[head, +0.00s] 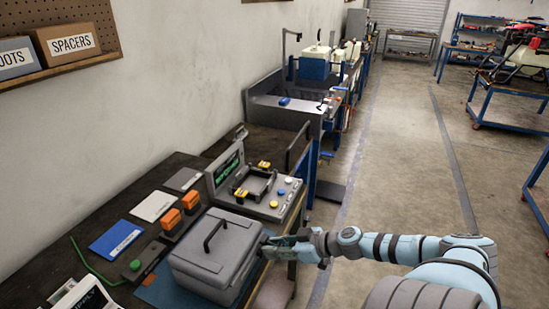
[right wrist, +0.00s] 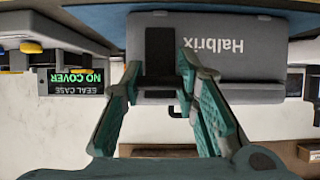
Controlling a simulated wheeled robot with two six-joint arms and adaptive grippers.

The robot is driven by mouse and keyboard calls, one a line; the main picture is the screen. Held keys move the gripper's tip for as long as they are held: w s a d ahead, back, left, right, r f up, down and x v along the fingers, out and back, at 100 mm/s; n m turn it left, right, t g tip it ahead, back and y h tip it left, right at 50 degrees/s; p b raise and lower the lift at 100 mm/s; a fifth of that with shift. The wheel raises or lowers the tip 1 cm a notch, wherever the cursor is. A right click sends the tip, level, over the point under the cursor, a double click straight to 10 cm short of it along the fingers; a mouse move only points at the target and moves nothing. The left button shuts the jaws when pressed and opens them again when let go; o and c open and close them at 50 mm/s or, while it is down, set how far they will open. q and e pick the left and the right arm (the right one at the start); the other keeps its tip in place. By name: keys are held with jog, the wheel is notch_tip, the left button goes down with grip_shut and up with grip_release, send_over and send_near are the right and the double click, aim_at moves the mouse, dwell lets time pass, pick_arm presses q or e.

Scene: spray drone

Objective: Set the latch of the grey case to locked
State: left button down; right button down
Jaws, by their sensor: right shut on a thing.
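The grey case (head: 212,252) stands closed on the dark bench in the head view, with a dark handle on its lid. Its front, marked "Halbrix", shows upside down in the right wrist view (right wrist: 235,60). A dark latch (right wrist: 160,48) is on that front, between the fingers of my right gripper (right wrist: 160,66). In the head view my right gripper (head: 268,243) is at the case's right-hand side and hides the latch. It is shut on the latch; I cannot tell whether the latch is locked. My left gripper is not in view.
Behind the case is a test unit (head: 262,190) with a green-lit screen reading "SEAL CASE NO COVER". Orange blocks (head: 170,222), a blue card (head: 117,240) and a green-button box (head: 142,262) lie to the left.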

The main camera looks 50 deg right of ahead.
jog(key=c, duration=1.2)
grip_release()
jog(key=shift+a, duration=0.1)
jog(key=s+d+f+m+g+h, duration=0.1)
jog(key=s+d+f+h, duration=0.1)
jog(key=s+f, duration=0.35)
jog(key=s+d+f+m+g+h, duration=0.1)
jog(key=s+d+f+m+h, duration=0.15)
jog(key=f, duration=0.65)
jog(key=s+d+f+m+g+h, duration=0.1)
jog(key=s+d+f+h, duration=0.1)
jog(key=s+f, duration=0.4)
jog(key=s+a+f+g+y, duration=0.1)
jog(key=s+a+f+g, duration=0.2)
jog(key=s+a+f, duration=0.5)
jog(key=s+a+f+n+g+y, duration=0.1)
jog(key=s+a+f+g, duration=0.3)
jog(key=s+a+f, duration=0.5)
jog(key=s+a, duration=0.2)
jog(key=a, duration=0.3)
jog(key=shift+s, duration=0.3)
